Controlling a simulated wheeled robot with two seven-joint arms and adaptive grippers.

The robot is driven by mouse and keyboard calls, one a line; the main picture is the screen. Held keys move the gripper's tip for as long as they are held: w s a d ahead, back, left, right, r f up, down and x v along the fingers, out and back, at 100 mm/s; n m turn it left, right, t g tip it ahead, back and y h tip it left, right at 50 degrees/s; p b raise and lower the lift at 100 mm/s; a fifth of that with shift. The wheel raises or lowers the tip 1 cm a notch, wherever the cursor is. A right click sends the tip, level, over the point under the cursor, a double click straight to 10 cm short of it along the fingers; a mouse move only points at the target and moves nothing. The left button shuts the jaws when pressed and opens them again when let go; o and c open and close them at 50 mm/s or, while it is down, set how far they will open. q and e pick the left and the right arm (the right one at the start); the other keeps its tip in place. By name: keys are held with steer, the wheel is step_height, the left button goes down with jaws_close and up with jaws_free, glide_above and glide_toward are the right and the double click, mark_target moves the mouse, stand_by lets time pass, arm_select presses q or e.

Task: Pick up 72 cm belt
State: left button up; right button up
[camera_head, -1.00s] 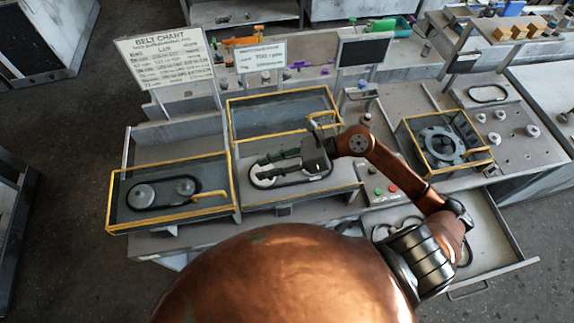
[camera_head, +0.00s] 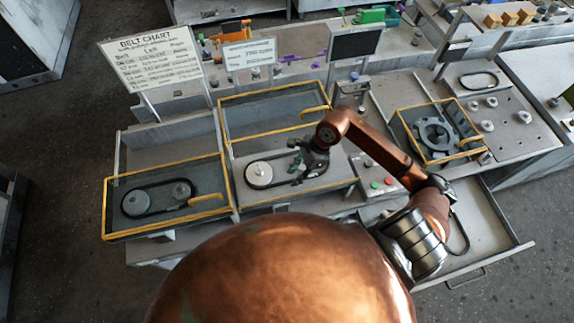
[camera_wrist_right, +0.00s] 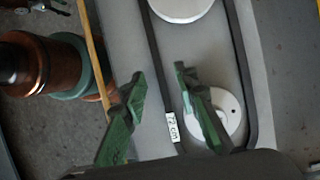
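The 72 cm belt (camera_wrist_right: 155,56) is a black loop around two pale pulleys in the right wrist view, with a white "72 cm" tag (camera_wrist_right: 172,127) on its left strand. In the head view the belt and its left pulley (camera_head: 259,174) are in the middle bay; my right gripper hides the right pulley. My right gripper (camera_head: 299,171) points down over the right part of this bay. In the right wrist view its green fingers (camera_wrist_right: 159,77) are apart, with the tagged strand showing between them. I cannot tell whether they touch the belt. My left gripper is not in view.
Yellow-edged raised guard (camera_head: 275,110) stands behind the middle bay. The left bay has a closed yellow-edged guard (camera_head: 112,210) over another belt. Right of the bay are green and red buttons (camera_head: 381,183) and an open drawer (camera_head: 500,235). A belt chart (camera_head: 155,58) stands behind.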

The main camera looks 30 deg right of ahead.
steer(key=shift+x, duration=0.8)
steer(key=shift+c, duration=0.3)
jaws_close()
